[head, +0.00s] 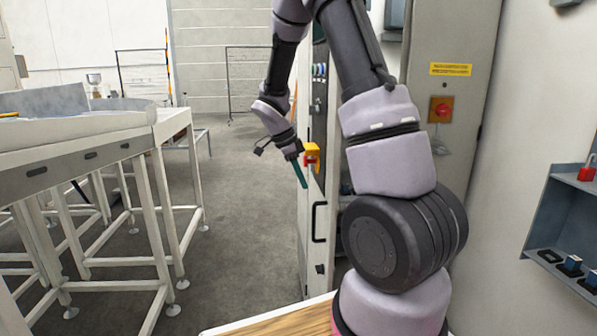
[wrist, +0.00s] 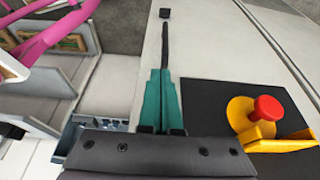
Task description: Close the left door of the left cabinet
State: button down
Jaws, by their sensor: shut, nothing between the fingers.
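The left cabinet's left door (head: 309,240) stands open in the head view, seen nearly edge-on left of my arm. It carries a black bar handle (head: 317,222) and a red and yellow emergency stop (head: 312,154). My gripper (head: 302,184), with teal fingers, is by the door's outer face, beside the emergency stop and above the handle. In the wrist view the fingers (wrist: 165,75) are shut and empty over the pale door face (wrist: 215,50). A dark bar, likely the handle, lines up beyond their tips. Whether they touch the door is unclear.
Cabinet shelving shows left of the door in the wrist view. A cabinet panel with a red switch (head: 441,109) stands right of my arm. A white-legged conveyor table (head: 155,200) stands left, with open floor (head: 240,190) between. A wooden top (head: 275,322) is in front.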

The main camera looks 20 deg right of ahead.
aim_at(328, 206)
jog(key=s+d+f, duration=0.1)
jog(key=d+f, duration=0.3)
jog(key=d, duration=0.1)
jog(key=shift+s+d, duration=0.25)
jog(key=shift+d, duration=0.05)
jog(key=shift+d, duration=0.15)
